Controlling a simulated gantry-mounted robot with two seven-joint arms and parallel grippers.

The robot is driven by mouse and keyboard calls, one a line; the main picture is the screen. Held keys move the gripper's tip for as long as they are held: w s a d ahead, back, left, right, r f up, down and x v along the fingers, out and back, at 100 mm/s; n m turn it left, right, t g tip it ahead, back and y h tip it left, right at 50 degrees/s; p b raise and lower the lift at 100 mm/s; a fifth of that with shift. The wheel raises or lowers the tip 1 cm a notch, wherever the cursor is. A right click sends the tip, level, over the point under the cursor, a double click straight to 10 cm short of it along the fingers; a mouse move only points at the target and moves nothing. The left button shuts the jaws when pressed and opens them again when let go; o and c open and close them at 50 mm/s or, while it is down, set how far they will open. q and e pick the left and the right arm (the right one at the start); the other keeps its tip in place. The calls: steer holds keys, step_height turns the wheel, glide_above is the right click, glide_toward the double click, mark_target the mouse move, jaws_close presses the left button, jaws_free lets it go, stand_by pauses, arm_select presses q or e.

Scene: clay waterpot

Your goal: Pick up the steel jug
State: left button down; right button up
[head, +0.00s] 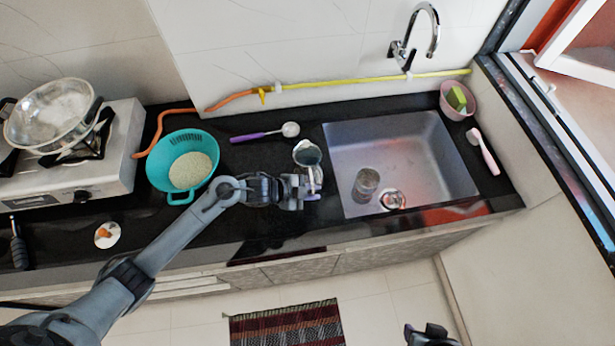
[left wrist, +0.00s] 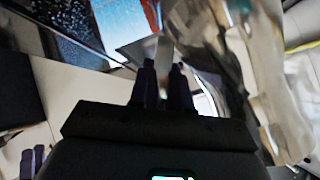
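The steel jug (head: 307,153) stands on the black counter just left of the sink, its open mouth facing up and its handle toward the front. My left gripper (head: 313,188) is at the handle. In the left wrist view the narrow handle strip (left wrist: 163,55) lies between the two close-set fingers (left wrist: 163,82), which look shut on it. The shiny jug body (left wrist: 235,60) fills the right of that view. The jug's base is hidden in the head view.
The sink (head: 440,165) is to the right, with a glass (head: 366,184) in it. A purple-handled ladle (head: 265,133) lies behind and left of the jug. A teal colander (head: 160,178) stands further left, beside the stove (head: 118,150). A yellow hose (head: 350,81) runs along the wall.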

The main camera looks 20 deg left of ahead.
mark_target(312, 185)
stand_by(0.4)
arm_select(q)
steer(key=shift+r, duration=0.2)
steer(key=shift+r, duration=0.6)
step_height(312, 185, up, 3)
steer(key=shift+f+p, duration=0.2)
steer(key=shift+p, duration=0.15)
steer(key=s+d+r, duration=0.3)
steer(key=d+r, duration=0.4)
steer(key=d, duration=0.4)
steer(key=shift+d+p, duration=0.15)
steer(key=shift+p, duration=0.15)
steer(key=shift+s, duration=0.1)
